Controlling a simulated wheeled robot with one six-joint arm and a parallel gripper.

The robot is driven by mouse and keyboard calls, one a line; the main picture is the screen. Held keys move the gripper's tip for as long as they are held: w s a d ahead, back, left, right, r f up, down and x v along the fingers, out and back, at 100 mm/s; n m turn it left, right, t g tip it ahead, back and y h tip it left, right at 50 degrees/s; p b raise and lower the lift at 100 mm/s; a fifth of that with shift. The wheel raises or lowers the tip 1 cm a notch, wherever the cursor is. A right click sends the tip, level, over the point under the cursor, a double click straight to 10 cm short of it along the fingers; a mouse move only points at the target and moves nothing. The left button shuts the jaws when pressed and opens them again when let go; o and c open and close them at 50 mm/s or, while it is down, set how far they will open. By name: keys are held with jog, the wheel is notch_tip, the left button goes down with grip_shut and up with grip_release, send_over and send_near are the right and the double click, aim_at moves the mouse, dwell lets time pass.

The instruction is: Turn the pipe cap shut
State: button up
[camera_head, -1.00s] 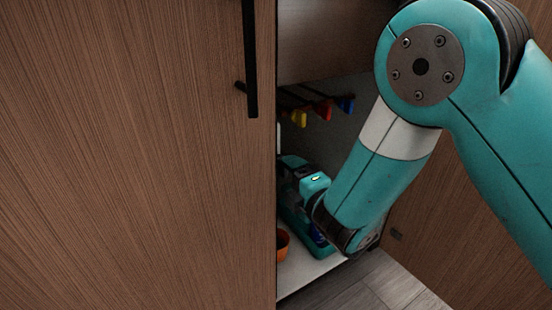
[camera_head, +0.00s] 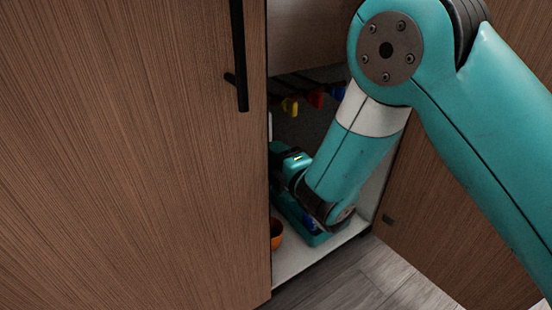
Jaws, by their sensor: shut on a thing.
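The pipe cap is not visible in the head view. My teal arm reaches into the open cabinet under the sink, past the edge of the left door. Its wrist links are low inside, close above the white cabinet floor (camera_head: 300,252). My gripper's fingers do not show; the far end of the arm passes out of sight behind the left door. What the fingers hold, and where they are relative to the cap, cannot be seen.
The left wooden door (camera_head: 130,150) with its black handle (camera_head: 239,55) covers much of the view. Yellow (camera_head: 290,106), red (camera_head: 316,98) and blue (camera_head: 338,92) pieces sit at the back. An orange container (camera_head: 276,234) stands near the door edge. The right door (camera_head: 440,215) is open.

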jog(key=shift+m, duration=0.3)
jog(key=m+p, duration=0.1)
jog(key=m, duration=0.2)
jog(key=shift+m, duration=0.3)
jog(key=m+p, duration=0.1)
jog(key=m, duration=0.1)
jog(key=m+p, duration=0.1)
jog(key=m, duration=0.1)
jog(key=shift+s+a+r+m, duration=0.1)
jog(key=shift+r+m, duration=0.05)
jog(key=shift+m, duration=0.15)
jog(key=m+p, duration=0.3)
jog(key=m, duration=0.1)
jog(key=m+p, duration=0.3)
jog(key=m, duration=0.2)
jog(key=o, duration=0.8)
